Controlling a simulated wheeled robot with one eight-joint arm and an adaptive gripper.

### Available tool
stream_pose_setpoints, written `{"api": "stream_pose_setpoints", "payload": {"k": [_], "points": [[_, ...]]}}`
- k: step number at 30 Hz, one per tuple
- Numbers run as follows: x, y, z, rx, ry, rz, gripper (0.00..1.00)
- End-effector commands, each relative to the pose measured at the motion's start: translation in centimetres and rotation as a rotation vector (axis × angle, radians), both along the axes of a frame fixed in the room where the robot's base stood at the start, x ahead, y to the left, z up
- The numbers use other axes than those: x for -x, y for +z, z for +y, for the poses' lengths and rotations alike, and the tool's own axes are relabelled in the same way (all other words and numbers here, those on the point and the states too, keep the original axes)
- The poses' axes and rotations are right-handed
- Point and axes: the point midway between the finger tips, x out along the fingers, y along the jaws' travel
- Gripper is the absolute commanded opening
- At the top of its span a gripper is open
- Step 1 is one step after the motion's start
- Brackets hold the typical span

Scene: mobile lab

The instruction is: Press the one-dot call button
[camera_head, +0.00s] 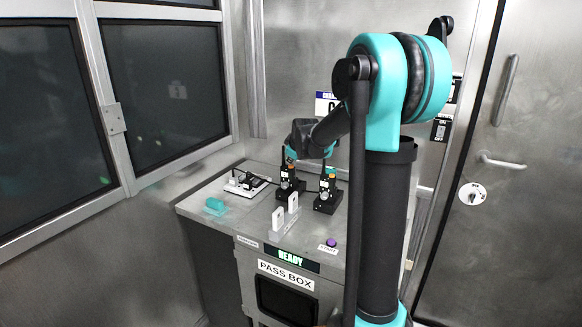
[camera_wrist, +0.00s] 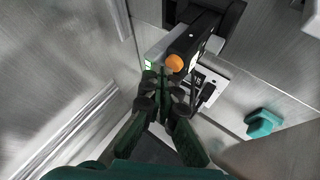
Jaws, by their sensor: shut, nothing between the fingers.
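Two black handheld radios stand in dark holders on the counter: the left radio (camera_head: 284,181) and the right radio (camera_head: 328,188). An orange knob (camera_wrist: 175,63) tops a dark radio-like body in the wrist view, just beyond my gripper. My gripper (camera_wrist: 164,76) has its fingers together and empty, its tips close to this knob; I cannot tell whether they touch. In the head view my arm reaches over the back of the counter, and the fingers are hard to make out. I can make out no one-dot mark; I cannot tell which part is the call button.
A white plate with black parts (camera_head: 246,184) lies at the counter's back left. A teal block (camera_head: 215,205), white upright tags (camera_head: 293,203) and a purple button (camera_head: 331,242) are on the counter (camera_head: 237,221). The steel wall is close behind.

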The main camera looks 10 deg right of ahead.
Motion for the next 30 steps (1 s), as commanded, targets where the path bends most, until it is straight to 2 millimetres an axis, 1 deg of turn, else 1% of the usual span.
{"api": "stream_pose_setpoints", "payload": {"k": [21,30], "points": [[-0.03,-0.76,0.00,0.000,0.000,0.000,0.00],[-0.01,-0.70,0.00,0.000,0.000,0.000,0.00]]}}
